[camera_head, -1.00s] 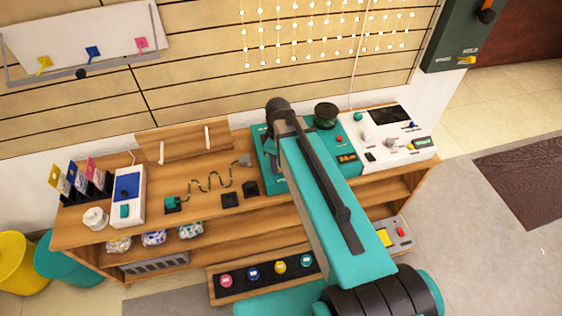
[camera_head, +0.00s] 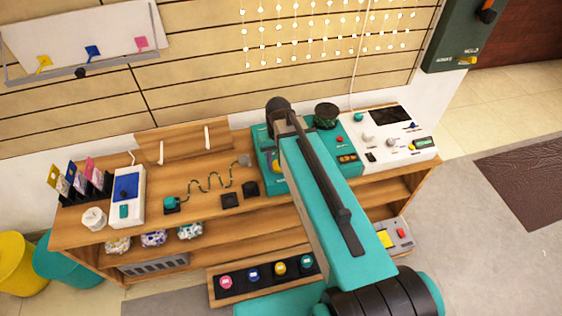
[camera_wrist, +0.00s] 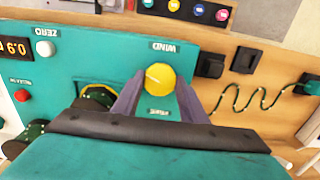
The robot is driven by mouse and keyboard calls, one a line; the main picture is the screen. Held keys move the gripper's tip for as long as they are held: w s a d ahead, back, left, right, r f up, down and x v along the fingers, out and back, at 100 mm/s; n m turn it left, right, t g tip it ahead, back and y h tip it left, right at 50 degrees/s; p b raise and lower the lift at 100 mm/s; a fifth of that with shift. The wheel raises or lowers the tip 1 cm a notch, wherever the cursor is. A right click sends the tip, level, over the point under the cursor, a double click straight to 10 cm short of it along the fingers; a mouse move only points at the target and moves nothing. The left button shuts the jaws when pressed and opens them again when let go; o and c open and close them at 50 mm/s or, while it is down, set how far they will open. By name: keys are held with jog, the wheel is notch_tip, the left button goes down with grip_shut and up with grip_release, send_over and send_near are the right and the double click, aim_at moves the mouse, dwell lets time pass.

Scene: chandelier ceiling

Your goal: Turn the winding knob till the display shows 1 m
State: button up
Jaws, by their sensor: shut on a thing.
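The yellow winding knob (camera_wrist: 160,78) is on the teal machine panel (camera_wrist: 110,62), beside the label WIND, in the wrist view. A pale line marks its face. My gripper (camera_wrist: 158,88) has its two grey-purple fingers on either side of the knob and is shut on it. The display (camera_wrist: 14,48) sits at the left edge of the wrist view, upside down and partly cut off. Its orange digits look like 0.9. In the head view the teal machine (camera_head: 268,165) is partly behind my arm, which hides the knob and gripper. The small display (camera_head: 347,158) is unreadable there.
A white ZERO button (camera_wrist: 45,48) and a red button (camera_wrist: 22,95) are on the panel. Black blocks (camera_head: 230,200) lie on the bench to the left.

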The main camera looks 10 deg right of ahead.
aim_at(278, 165)
jog(key=shift+w+a+r+m, duration=0.1)
jog(key=shift+w+m, duration=0.1)
jog(key=shift+m, duration=0.4)
jog(key=o, duration=0.9)
jog(key=shift+o, duration=0.7)
jog(key=shift+s, duration=0.1)
jog(key=shift+r, duration=0.1)
notch_tip(278, 165, up, 14)
jog(key=b, duration=0.2)
jog(key=shift+f, duration=0.2)
